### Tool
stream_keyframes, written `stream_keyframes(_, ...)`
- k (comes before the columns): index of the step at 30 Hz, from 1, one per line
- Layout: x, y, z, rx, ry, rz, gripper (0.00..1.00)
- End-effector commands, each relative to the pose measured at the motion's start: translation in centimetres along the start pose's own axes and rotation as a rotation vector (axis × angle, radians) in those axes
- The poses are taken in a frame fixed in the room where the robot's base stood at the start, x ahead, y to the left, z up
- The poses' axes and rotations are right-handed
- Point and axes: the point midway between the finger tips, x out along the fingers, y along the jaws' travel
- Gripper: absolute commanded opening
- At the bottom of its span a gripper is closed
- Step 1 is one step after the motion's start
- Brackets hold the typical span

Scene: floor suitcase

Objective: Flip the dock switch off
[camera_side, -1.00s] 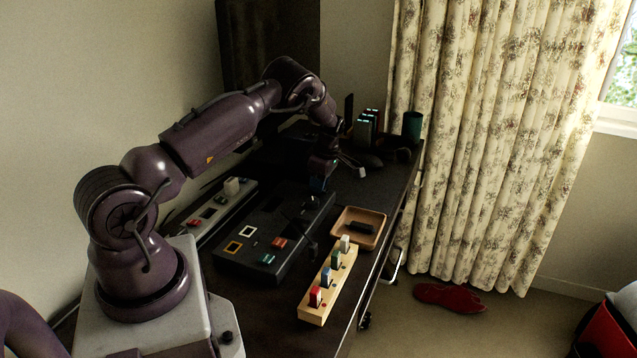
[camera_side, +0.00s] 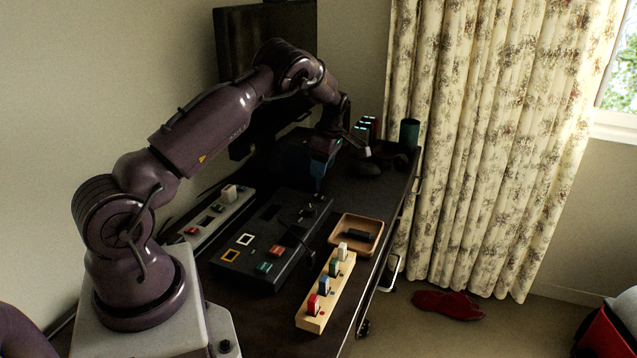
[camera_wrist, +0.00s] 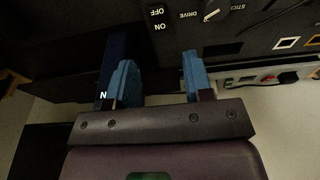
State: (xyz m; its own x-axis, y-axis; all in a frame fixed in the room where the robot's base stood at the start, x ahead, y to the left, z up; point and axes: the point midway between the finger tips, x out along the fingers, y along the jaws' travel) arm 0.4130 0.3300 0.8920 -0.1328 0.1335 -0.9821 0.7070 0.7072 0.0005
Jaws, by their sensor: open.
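My gripper (camera_side: 319,180) is open and empty, its blue fingertips pointing down at the far end of the black control box (camera_side: 240,275). In the wrist view, my gripper (camera_wrist: 157,75) shows two blue fingers with a clear gap between them. Beyond the fingers, the box face (camera_wrist: 245,45) has white OFF and ON labels (camera_wrist: 158,20), a DRIVE label and a light-marked knob (camera_wrist: 212,14). A letter N shows beside the left finger, on a dark strip partly hidden. I cannot read a dock label, and cannot tell which switch is the dock switch.
A grey strip (camera_side: 235,208) with coloured switches and a white plug lies behind the box. A wooden tray (camera_side: 372,222) and a wooden block (camera_side: 312,322) with coloured pegs lie in front. A monitor (camera_side: 265,70), a lamp-like object (camera_side: 368,167) and a green cup (camera_side: 410,132) stand at the back.

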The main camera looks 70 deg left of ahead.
Motion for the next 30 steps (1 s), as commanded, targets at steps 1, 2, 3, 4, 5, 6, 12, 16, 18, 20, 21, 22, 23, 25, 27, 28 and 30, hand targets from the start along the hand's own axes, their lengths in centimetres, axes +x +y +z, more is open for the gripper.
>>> stream_keyframes(1,-1.2,0.1,0.1,0.001,-0.001,0.004,0.47)
stream_keyframes(2,-1.8,0.1,0.1,0.002,0.0,0.004,0.47)
stream_keyframes(3,-2.5,0.0,0.1,0.002,0.0,0.003,0.47)
stream_keyframes(4,-3.0,0.0,0.1,0.002,0.0,0.003,0.47)
stream_keyframes(5,-3.4,0.1,0.1,0.002,0.0,0.003,0.47)
stream_keyframes(6,-3.9,0.0,0.1,0.002,0.0,0.002,0.47)
stream_keyframes(12,-5.1,0.0,0.0,0.0,0.001,0.0,0.47)
stream_keyframes(16,-5.2,0.0,0.0,0.0,0.001,-0.001,0.47)
stream_keyframes(18,-5.2,0.0,0.0,0.0,0.001,-0.001,0.47)
stream_keyframes(20,-5.2,0.0,0.0,0.0,0.001,0.0,0.47)
stream_keyframes(21,-5.2,0.0,0.0,0.0,0.001,0.0,0.47)
stream_keyframes(22,-5.2,0.0,0.0,0.0,0.001,0.0,0.47)
stream_keyframes(23,-5.2,0.0,0.0,0.0,0.001,0.0,0.47)
stream_keyframes(25,-5.2,0.0,0.0,0.004,0.001,0.0,0.47)
stream_keyframes(27,-5.2,0.0,0.0,0.028,0.001,0.0,0.47)
stream_keyframes(28,-5.2,0.0,0.0,0.049,0.001,0.002,0.47)
stream_keyframes(30,-5.1,0.1,0.0,0.117,0.003,0.008,0.47)
